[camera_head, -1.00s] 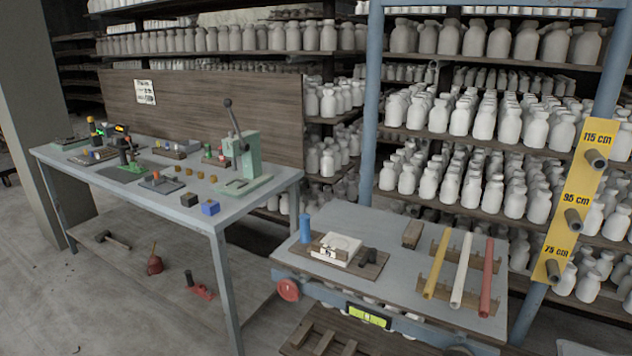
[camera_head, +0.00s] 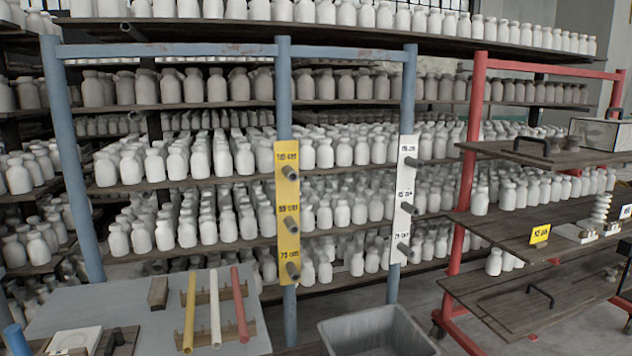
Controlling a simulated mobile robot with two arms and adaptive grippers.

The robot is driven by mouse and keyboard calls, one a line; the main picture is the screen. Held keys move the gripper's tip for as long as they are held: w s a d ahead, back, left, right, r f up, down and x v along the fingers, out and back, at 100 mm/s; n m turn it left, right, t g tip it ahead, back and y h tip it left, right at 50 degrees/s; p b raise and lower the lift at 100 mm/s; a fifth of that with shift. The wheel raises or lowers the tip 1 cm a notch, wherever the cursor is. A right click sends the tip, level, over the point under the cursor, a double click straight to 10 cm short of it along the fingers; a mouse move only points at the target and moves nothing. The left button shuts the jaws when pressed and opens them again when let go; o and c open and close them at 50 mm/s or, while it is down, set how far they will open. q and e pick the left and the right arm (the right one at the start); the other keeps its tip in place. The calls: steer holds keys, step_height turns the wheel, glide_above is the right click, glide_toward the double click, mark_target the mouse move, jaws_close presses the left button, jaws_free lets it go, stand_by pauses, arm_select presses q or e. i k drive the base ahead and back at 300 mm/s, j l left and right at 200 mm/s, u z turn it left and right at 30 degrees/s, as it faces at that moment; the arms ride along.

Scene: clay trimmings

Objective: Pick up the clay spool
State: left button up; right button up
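A pale, ribbed upright piece (camera_head: 602,208) stands on the middle wooden shelf of the red rack at the far right. It looks spool-like, but it is small and I cannot tell for sure that it is the clay spool. Its foot is close to a low white block or plate. No other spool shape is clear in view. Neither of my grippers shows in the head view.
The red rack's wooden shelf (camera_head: 500,228) carries a yellow label (camera_head: 540,234). A grey bin (camera_head: 375,335) stands at the bottom middle. A grey table (camera_head: 120,305) with yellow, white and red rods is at lower left. Shelves of white bottles fill the back.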

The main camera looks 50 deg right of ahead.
mark_target(554, 141)
steer(key=z, duration=2.85)
steer(key=i+l+u, duration=0.1)
steer(key=i, duration=0.4)
steer(key=i+l+u, duration=0.1)
steer(key=i+l, duration=0.2)
steer(key=i, duration=0.2)
steer(key=i+l+u, duration=0.1)
steer(key=i+l, duration=0.2)
steer(key=i, duration=0.15)
